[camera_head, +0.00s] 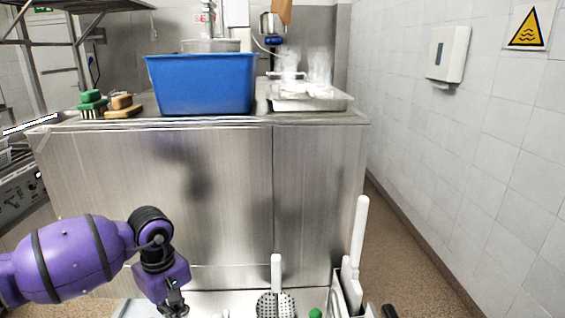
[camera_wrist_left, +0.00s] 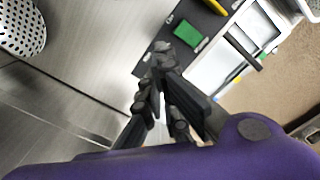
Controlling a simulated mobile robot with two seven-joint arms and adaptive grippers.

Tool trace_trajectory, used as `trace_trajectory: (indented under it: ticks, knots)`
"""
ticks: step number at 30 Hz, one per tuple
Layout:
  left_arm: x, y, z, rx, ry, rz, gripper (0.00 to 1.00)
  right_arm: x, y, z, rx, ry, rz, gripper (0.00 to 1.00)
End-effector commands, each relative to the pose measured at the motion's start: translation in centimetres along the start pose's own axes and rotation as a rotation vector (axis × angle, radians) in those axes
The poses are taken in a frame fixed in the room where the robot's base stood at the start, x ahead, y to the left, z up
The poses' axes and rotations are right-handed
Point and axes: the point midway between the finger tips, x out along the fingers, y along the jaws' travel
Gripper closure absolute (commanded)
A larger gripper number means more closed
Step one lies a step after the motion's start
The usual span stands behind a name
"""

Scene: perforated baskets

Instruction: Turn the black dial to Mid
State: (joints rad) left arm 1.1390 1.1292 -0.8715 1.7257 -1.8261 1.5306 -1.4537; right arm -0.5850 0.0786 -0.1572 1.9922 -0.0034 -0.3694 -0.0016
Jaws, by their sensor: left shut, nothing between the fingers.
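A control panel (camera_head: 22,200) with small dark knobs shows at the far left of the head view. It is too small to tell which knob is the black dial, or to read any marks. My left gripper (camera_head: 175,310) hangs at the bottom of the head view, in front of the steel cabinet and well to the right of that panel. In the left wrist view the left gripper (camera_wrist_left: 158,52) is shut and empty, above a dark strip with small white labels. My right gripper is out of view.
A steel cabinet (camera_head: 225,165) carries a blue tub (camera_head: 202,84), brushes (camera_head: 92,104) and a steaming tray (camera_head: 308,100). White handles (camera_head: 359,238) stand upright low in front. Floor at right is clear.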

Motion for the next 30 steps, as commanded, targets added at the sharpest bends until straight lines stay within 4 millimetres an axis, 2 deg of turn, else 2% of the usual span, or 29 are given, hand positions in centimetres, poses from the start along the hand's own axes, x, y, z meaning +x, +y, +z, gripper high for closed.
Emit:
trace_trajectory:
  ticks: [6, 14, 20, 30]
  knots:
    - [0.4, 0.2, -0.4, 0.239, 0.007, 0.004, 1.00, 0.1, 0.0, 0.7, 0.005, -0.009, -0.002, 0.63]
    - [0.9, 0.2, -0.5, 0.318, 0.008, 0.005, 1.00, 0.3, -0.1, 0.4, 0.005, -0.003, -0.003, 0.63]
    - [2.8, 0.2, -0.4, 0.316, 0.005, 0.003, 1.00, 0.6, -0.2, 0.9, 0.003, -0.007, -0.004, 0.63]
    - [7.1, 0.2, -0.4, 0.316, 0.004, 0.002, 1.00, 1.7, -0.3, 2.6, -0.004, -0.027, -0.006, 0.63]
